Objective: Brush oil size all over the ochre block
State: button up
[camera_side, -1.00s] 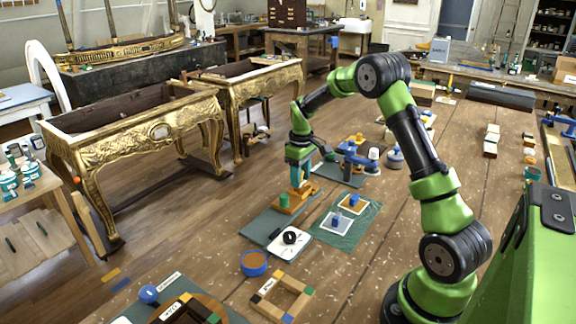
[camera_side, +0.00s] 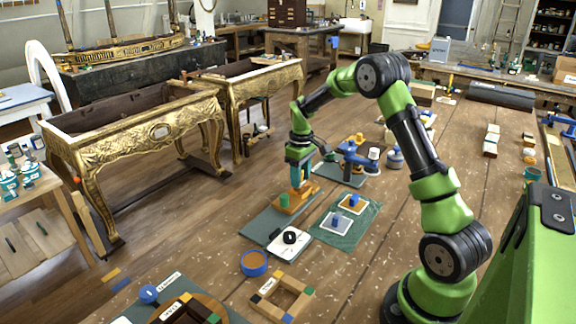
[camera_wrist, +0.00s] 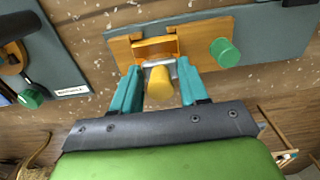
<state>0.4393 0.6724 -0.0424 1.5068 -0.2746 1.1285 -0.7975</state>
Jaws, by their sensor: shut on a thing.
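My gripper (camera_side: 297,170) points down at the orange-ochre stand (camera_side: 287,208) on a grey-green board. In the wrist view, its teal fingers (camera_wrist: 158,82) are shut on a thick yellow handle (camera_wrist: 160,92), with a pale metal part beyond it at the stand (camera_wrist: 123,50). Whether this is the brush is hard to tell. On a green cloth, a small ochre square (camera_side: 346,206) with a blue knob sits on a white card; it may be the ochre block. A blue round dish (camera_side: 254,263) with brown contents, possibly the oil size, stands nearer the camera.
A green cylinder (camera_side: 283,198) stands beside the stand; it also shows in the wrist view (camera_wrist: 225,53). A second card (camera_side: 335,226) lies on the cloth.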

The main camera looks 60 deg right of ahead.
jog(key=shift+d, duration=1.85)
jog(key=shift+s+d, duration=0.15)
jog(key=shift+s, duration=0.3)
jog(key=shift+a, duration=3.55)
jog(key=shift+d, duration=3.55)
jog(key=shift+a, duration=3.6)
notch_tip(320, 180, up, 8)
